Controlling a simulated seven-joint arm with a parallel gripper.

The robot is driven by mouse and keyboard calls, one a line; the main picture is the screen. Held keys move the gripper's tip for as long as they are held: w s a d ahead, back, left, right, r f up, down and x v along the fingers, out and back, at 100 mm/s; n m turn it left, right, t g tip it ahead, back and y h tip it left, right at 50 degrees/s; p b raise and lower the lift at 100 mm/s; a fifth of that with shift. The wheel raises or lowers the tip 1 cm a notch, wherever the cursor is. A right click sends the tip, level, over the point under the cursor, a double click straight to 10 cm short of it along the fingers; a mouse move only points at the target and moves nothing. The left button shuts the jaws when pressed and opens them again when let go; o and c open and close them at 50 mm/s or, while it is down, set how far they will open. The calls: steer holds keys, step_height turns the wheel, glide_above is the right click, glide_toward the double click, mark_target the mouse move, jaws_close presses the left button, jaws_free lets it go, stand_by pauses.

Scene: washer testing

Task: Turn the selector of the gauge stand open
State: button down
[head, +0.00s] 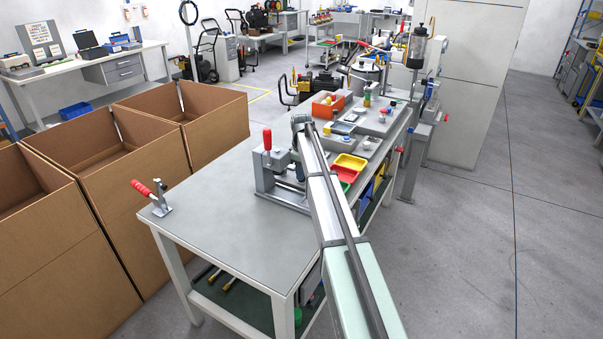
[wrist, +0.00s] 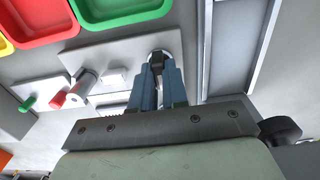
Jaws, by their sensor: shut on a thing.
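My gripper (wrist: 158,62) points down in the wrist view, its two blue fingers close together on a small part between their tips. The part is mostly hidden by the fingers; it appears to be the selector, but its angle cannot be read. A light grey panel (wrist: 110,48) lies around the fingertips. In the head view a grey fixture (head: 270,178), apparently the gauge stand, stands on the bench, and my gripper (head: 299,178) is at its right side, partly behind my arm. No gauge face or selector marking is readable.
A red-handled clamp (head: 161,197) stands at the bench's left corner. Yellow (head: 350,162) and red (head: 345,175) trays lie right of my arm; a green tray (wrist: 115,10) is close in the wrist view. The bench's near left top (head: 225,230) is clear. Cardboard boxes (head: 125,180) stand left.

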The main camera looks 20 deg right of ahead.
stand_by(0.3)
steer(key=c, duration=1.1)
jaws_free()
steer(key=shift+c, duration=0.2)
step_height(320, 180, up, 14)
steer(key=shift+d+f, duration=0.1)
steer(key=shift+f, duration=0.05)
